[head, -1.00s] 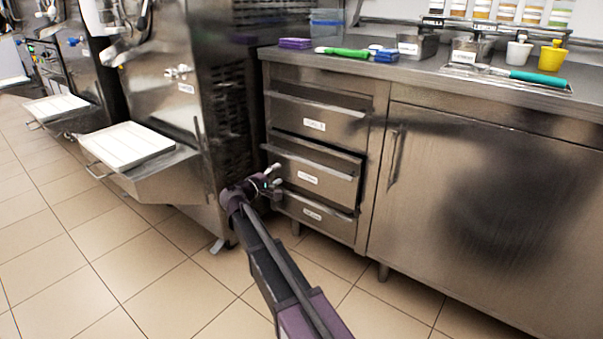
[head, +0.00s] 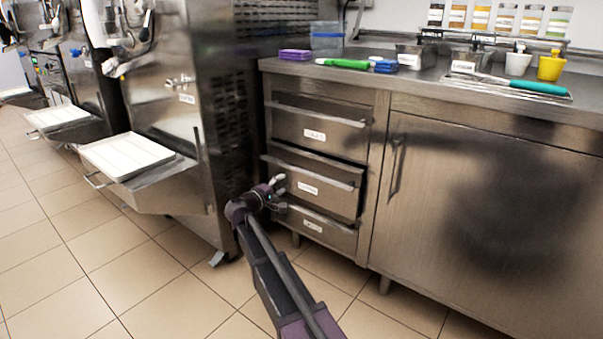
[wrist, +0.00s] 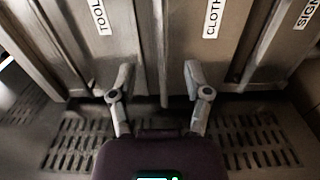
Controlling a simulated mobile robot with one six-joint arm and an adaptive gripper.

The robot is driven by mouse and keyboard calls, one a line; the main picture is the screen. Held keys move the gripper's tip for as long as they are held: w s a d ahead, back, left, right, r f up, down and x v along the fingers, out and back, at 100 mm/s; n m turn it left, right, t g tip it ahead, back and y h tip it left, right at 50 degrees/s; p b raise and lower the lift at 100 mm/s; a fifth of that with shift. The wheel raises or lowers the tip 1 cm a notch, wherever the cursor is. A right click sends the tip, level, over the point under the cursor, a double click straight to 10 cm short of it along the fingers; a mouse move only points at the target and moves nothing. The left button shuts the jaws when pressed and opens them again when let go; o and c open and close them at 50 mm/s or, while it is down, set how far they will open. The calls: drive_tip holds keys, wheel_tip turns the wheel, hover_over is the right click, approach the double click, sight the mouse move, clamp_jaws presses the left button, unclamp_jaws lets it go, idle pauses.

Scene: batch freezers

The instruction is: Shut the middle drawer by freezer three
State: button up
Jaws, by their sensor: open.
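The middle drawer (head: 325,188) is the second of three steel drawers in the counter, beside the nearest freezer. It stands a little out of the cabinet, with a dark gap along its top and right side. Its label reads CLOTH in the wrist view (wrist: 225,50). My gripper (head: 279,190) is at the left end of this drawer's front. In the wrist view my gripper (wrist: 158,76) is open and empty, its two fingers apart and pointing at the drawer fronts. Whether a fingertip touches the drawer, I cannot tell.
The top drawer (head: 335,130) and bottom drawer (head: 325,232) look closed. The freezer (head: 180,70) with a white tray (head: 128,155) on its shelf stands close on the left. A cupboard door (head: 480,220) is on the right. The tiled floor (head: 150,270) is clear in front.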

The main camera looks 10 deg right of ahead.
sight(300, 172)
drive_tip(key=x, duration=1.1)
drive_tip(key=shift+w+d, duration=0.25)
drive_tip(key=shift+a, duration=0.1)
clamp_jaws()
